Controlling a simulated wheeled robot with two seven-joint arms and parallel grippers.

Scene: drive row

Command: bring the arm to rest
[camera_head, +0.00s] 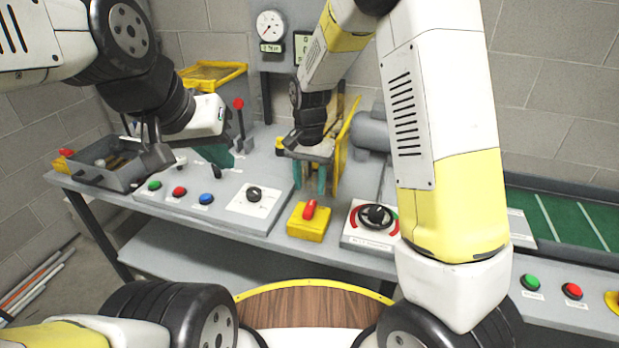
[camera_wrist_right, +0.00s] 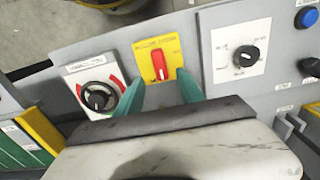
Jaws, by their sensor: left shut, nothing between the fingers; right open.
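My left gripper (camera_head: 220,160) hangs over the left part of the grey bench, its teal fingers together and empty. It is near a black-handled lever and behind the row of buttons. My right gripper (camera_head: 322,182) is over the bench, behind the yellow switch box (camera_head: 303,228) with a red rotary switch. In the right wrist view its teal fingers (camera_wrist_right: 166,88) are apart with nothing held, and the yellow switch panel (camera_wrist_right: 158,50) shows between and beyond them. My right forearm covers part of the bench's right side.
Green, red and blue buttons (camera_head: 179,192) and a selector dial (camera_head: 254,194) line the bench front. A red and green dial (camera_head: 375,217) is right of the yellow box. A grey tray (camera_head: 100,180), red-knobbed lever (camera_head: 239,104) and grey motor (camera_head: 370,133) are nearby. A green conveyor (camera_head: 575,222) is right.

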